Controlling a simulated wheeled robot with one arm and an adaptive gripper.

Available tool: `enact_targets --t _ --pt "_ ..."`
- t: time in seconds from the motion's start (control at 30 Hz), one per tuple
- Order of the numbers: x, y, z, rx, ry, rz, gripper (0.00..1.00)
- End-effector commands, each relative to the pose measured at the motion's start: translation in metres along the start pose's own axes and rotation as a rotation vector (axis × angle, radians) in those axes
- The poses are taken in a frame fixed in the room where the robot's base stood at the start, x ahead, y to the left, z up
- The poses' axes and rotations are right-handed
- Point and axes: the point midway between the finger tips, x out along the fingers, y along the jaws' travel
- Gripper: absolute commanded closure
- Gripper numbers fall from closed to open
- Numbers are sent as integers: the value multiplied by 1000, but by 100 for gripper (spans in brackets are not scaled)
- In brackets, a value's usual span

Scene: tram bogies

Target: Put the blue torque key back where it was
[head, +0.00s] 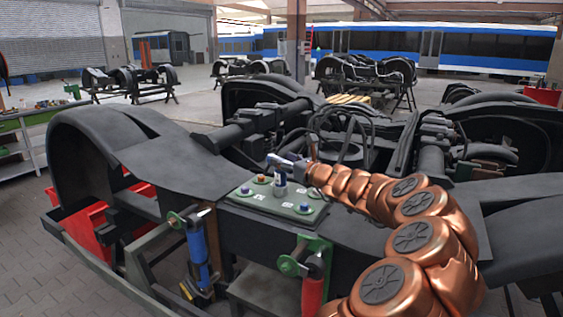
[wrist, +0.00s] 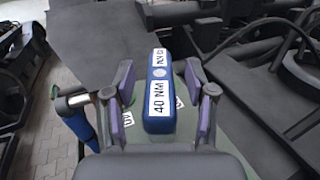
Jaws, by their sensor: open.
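The blue torque key, a blue block with white "40 NM" labels (wrist: 160,97), lies between my open fingers (wrist: 164,105) in the wrist view. A gap shows on each side of it, so the fingers look apart from it. In the head view my gripper (head: 287,168) is over the green plate (head: 276,199), with a small blue and white piece (head: 280,184) just under it. The key's lower end and its contact with the plate are hidden.
A tool with a blue handle (head: 197,258) hangs from the dark bogie frame at left; it also shows in the wrist view (wrist: 77,122). A red handle (head: 313,294) hangs below a green bracket (head: 305,258). Cables and dark bogie parts rise behind the plate.

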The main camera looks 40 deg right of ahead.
Motion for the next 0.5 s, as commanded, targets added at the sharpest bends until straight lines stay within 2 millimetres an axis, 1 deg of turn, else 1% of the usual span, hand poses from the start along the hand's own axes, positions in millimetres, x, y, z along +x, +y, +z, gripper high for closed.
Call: enact_targets --t 0.03,0.1,0.5 --pt "-9 -1 0 0 -3 -3 44" --pt "-19 -1 -1 -2 -2 -3 44" --pt "-75 -1 -1 -2 -1 -3 44"
